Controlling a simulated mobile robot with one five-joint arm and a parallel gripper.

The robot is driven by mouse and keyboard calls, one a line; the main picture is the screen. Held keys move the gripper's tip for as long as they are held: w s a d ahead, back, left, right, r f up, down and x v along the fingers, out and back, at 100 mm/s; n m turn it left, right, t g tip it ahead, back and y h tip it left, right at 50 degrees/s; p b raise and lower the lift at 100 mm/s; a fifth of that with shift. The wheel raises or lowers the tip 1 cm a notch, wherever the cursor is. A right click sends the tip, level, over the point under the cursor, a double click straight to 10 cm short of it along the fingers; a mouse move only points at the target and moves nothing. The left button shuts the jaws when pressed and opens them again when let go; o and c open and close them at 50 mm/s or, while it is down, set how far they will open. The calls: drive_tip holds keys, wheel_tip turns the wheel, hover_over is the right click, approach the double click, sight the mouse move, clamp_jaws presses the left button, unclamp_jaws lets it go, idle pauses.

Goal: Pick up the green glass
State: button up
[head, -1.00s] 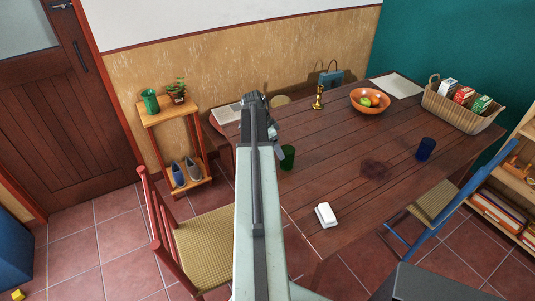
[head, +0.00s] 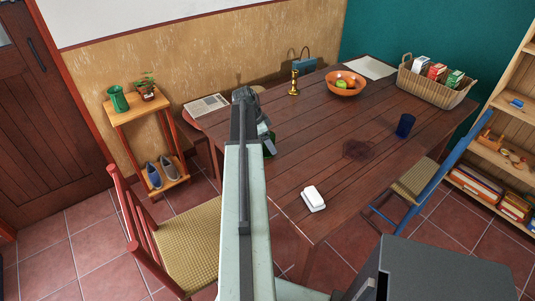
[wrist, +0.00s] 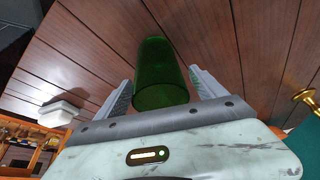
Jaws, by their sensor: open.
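The green glass (head: 269,150) stands on the dark wooden table (head: 315,185). In the head view it is largely hidden behind my arm's end. In the wrist view the green glass (wrist: 160,72) fills the gap between the two fingers of my gripper (wrist: 163,86). The fingers are apart, one on each side of the glass, and I cannot tell whether either touches it. In the head view my gripper (head: 266,127) is over the table's left part, close to the glass.
A white butter dish (head: 313,198), a blue glass (head: 405,125), a fruit bowl (head: 346,90), a brass candlestick (head: 294,84) and a basket (head: 437,88) of cartons are on the table. A green vase (head: 118,98) stands on a small shelf. Chairs stand at the table's near left and right.

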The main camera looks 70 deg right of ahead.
drive_tip(key=shift+s+d+f, duration=0.15)
drive_tip(key=shift+s+f, duration=0.05)
drive_tip(key=shift+f, duration=0.45)
drive_tip(key=shift+r, duration=0.2)
drive_tip(key=c, duration=1.6)
